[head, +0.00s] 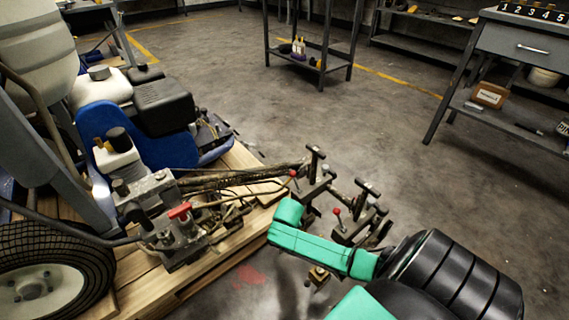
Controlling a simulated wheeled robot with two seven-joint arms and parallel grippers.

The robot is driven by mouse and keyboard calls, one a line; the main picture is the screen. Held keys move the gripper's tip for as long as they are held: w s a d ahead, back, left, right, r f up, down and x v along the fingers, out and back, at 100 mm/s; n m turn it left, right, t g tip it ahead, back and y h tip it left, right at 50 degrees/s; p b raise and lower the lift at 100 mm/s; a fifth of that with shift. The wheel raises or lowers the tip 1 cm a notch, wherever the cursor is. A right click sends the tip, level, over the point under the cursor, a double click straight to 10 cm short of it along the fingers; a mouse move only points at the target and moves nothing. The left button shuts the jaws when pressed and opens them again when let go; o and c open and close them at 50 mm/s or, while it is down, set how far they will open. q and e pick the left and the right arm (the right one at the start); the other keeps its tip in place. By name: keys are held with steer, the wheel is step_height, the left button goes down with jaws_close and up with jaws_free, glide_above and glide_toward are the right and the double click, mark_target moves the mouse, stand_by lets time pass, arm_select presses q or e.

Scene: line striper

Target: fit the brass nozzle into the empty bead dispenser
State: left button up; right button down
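The line striper's dark metal bead dispenser assembly (343,232) sticks out past the right end of the wooden pallet, with T-shaped handles and red-knobbed levers. A small brass-coloured block (318,274) shows low beneath it; I cannot tell whether it is the nozzle or part of a dispenser. I cannot make out which dispenser is empty. My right arm comes in from the lower right, and its green end (287,216) is in front of the assembly, covering part of it. I cannot tell whether its fingers are open or shut, or whether they touch anything. My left gripper is out of view.
The blue and black striper (165,105) stands on the pallet (215,262) at left, with a large tyre (75,255). A workbench (535,40) with a drawer stands at upper right. Behind is a grey cart (308,50) holding bottles. The floor between is clear.

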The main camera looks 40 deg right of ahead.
steer(key=shift+f, duration=0.3)
steer(key=shift+c, duration=2.4)
jaws_free()
steer(key=shift+o, duration=0.3)
steer(key=shift+o, duration=1.3)
steer(key=p+v, duration=0.7)
steer(key=p, duration=0.2)
